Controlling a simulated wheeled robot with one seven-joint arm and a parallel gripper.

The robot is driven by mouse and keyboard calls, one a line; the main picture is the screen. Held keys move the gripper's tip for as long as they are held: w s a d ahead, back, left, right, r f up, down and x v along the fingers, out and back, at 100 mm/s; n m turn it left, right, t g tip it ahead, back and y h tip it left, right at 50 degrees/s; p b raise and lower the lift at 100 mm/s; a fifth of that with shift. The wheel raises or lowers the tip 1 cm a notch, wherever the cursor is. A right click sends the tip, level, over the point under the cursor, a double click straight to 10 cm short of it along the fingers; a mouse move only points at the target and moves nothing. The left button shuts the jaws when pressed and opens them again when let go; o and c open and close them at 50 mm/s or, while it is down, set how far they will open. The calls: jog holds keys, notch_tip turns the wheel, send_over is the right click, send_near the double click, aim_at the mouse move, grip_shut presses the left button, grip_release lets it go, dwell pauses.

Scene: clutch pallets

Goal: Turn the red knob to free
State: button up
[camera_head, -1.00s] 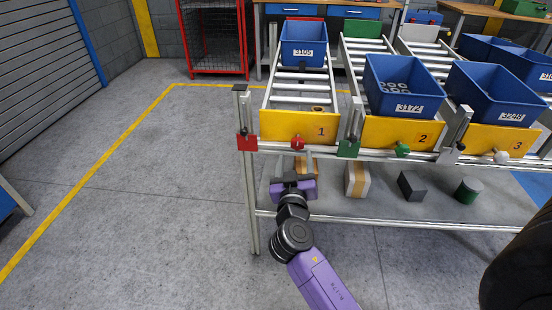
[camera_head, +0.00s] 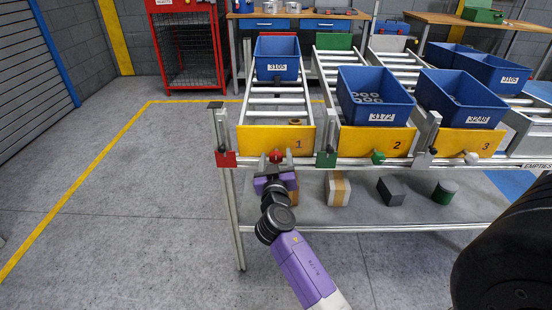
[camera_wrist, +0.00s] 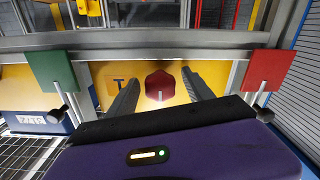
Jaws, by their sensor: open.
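The red knob (camera_head: 276,155) is on the front of the yellow panel marked 1 (camera_head: 255,139), at the low end of the left roller lane. My gripper (camera_head: 275,164) is just in front of it, reaching up from below. In the wrist view the knob (camera_wrist: 160,85) is a lobed red cap with a short white mark, seen between my two fingers (camera_wrist: 160,92). The fingers are open, one on each side, with a visible gap to the knob. Whether the fingertips reach past its face I cannot tell.
A red plate (camera_head: 226,159) and a green plate (camera_head: 326,159) on clamps flank the knob. A metal rail (camera_head: 300,163) runs just below it. Lane 1 holds a blue bin (camera_head: 277,58) far up and a small ring (camera_head: 295,122) near the panel. Boxes stand on the shelf below.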

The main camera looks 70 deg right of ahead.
grip_shut()
jog(key=shift+f+m+b, duration=0.15)
jog(key=shift+m+b, duration=0.15)
jog(key=shift+b, duration=0.4)
jog(key=shift+f+b, duration=0.1)
jog(key=shift+b, duration=0.4)
jog(key=m+b, duration=0.2)
jog(key=b, duration=0.1)
jog(key=shift+f+b, duration=0.1)
jog(key=shift+b, duration=0.25)
jog(key=m+b, duration=0.2)
jog(key=b, duration=0.1)
jog(key=shift+m, duration=0.3)
jog(key=m+b, duration=0.2)
jog(key=b, duration=0.1)
jog(key=shift+r, duration=0.25)
grip_release()
jog(key=shift+r, duration=0.1)
